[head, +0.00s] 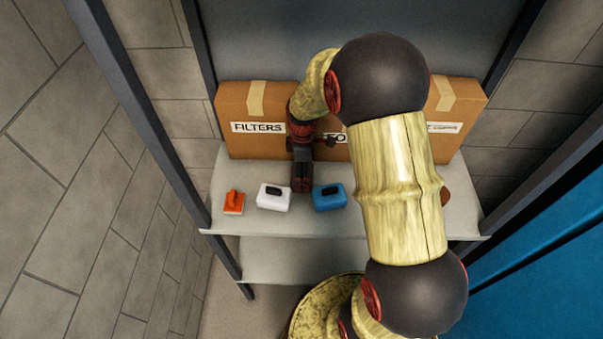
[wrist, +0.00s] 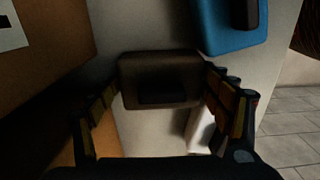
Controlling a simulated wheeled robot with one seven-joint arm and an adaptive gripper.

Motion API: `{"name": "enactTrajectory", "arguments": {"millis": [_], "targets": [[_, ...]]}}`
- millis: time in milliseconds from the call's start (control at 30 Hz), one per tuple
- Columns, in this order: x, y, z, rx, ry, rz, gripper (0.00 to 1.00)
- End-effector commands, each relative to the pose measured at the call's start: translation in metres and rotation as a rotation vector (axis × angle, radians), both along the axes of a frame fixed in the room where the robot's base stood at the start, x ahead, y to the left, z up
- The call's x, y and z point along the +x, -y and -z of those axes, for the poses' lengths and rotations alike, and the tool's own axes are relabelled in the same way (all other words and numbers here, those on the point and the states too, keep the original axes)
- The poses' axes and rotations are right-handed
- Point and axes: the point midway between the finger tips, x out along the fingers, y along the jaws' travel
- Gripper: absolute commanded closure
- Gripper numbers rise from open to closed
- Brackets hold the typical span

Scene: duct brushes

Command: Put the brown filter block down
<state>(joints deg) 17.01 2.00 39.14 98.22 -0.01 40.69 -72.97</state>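The brown filter block (wrist: 160,70) is in the middle of the wrist view, with a dark handle on its near face. My gripper (wrist: 162,84) has a finger against each side of it and is shut on it. In the head view, my gripper (head: 302,178) points down over the shelf (head: 260,222), between the white block and the blue block. The brown block is hard to pick out there, dark against the fingers. I cannot tell whether its underside touches the shelf.
A white block (head: 273,197) is left of my gripper, and a blue block (head: 329,197) is close on its right. An orange brush (head: 234,203) is farther left. Dark posts flank the shelf.

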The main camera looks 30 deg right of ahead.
Motion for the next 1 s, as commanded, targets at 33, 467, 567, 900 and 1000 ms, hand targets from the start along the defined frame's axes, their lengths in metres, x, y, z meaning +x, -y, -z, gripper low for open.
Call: {"name": "enactTrajectory", "arguments": {"millis": [33,467,567,900,1000], "targets": [[0.000,0.000,0.000,0.000,0.000,0.000,0.16],[0.000,0.000,0.000,-0.001,0.001,0.000,0.07],[0.001,0.000,-0.002,-0.001,0.001,0.000,0.07],[0.002,0.000,-0.055,-0.001,0.005,0.000,0.07],[0.002,0.000,-0.076,-0.001,0.004,0.000,0.07]]}}
